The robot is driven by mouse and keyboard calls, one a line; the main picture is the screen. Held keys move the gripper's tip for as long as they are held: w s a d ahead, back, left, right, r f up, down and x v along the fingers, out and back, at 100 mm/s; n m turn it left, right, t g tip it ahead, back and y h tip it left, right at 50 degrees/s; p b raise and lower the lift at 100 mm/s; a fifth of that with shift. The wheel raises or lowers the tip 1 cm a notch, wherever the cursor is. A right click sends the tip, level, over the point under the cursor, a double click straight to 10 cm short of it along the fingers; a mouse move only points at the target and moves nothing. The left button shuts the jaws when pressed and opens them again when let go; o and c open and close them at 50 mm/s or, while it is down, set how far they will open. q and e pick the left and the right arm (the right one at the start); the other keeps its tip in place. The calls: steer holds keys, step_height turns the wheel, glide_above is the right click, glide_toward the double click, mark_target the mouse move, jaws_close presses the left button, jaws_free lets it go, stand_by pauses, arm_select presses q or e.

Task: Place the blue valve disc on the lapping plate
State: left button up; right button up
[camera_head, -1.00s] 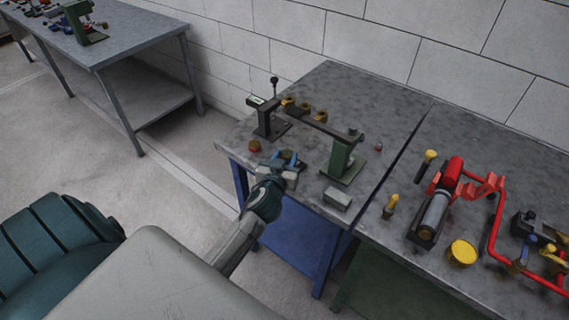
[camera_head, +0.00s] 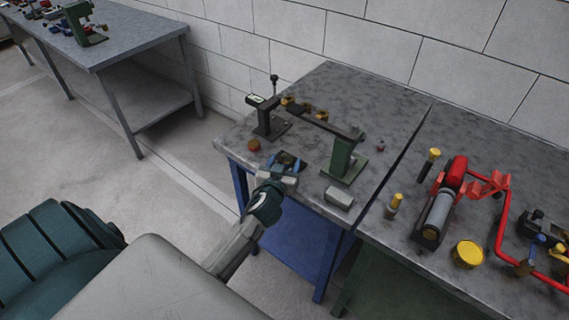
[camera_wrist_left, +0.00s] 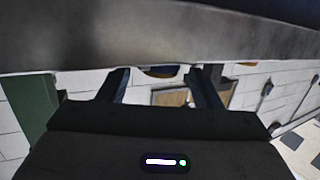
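My left gripper (camera_head: 285,162) is at the front edge of the near grey bench (camera_head: 385,110), in front of a low fixture. Its two bluish fingers stand apart in the head view. The wrist view shows the fingers (camera_wrist_left: 160,82) spread, with a small brown and blue rounded thing (camera_wrist_left: 158,71) beyond the gap, partly cut off by a grey surface. I cannot tell whether this is the blue valve disc. A dark patch shows between the fingers in the head view, too small to identify. I cannot make out the lapping plate with certainty. My right gripper is out of view.
A black stand (camera_head: 267,118) and a green stand (camera_head: 342,158) carry a bar with brass pieces. A reddish-brown knob (camera_head: 254,145) and a grey block (camera_head: 339,196) flank the gripper. A red pump assembly (camera_head: 452,190) and yellow cap (camera_head: 467,254) stand right.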

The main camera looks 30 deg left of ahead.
arm_select(q)
steer(key=shift+r, duration=0.2)
steer(key=b+v, duration=0.2)
steer(key=v, duration=1)
steer(key=shift+b, duration=0.35)
steer(key=shift+f, duration=0.15)
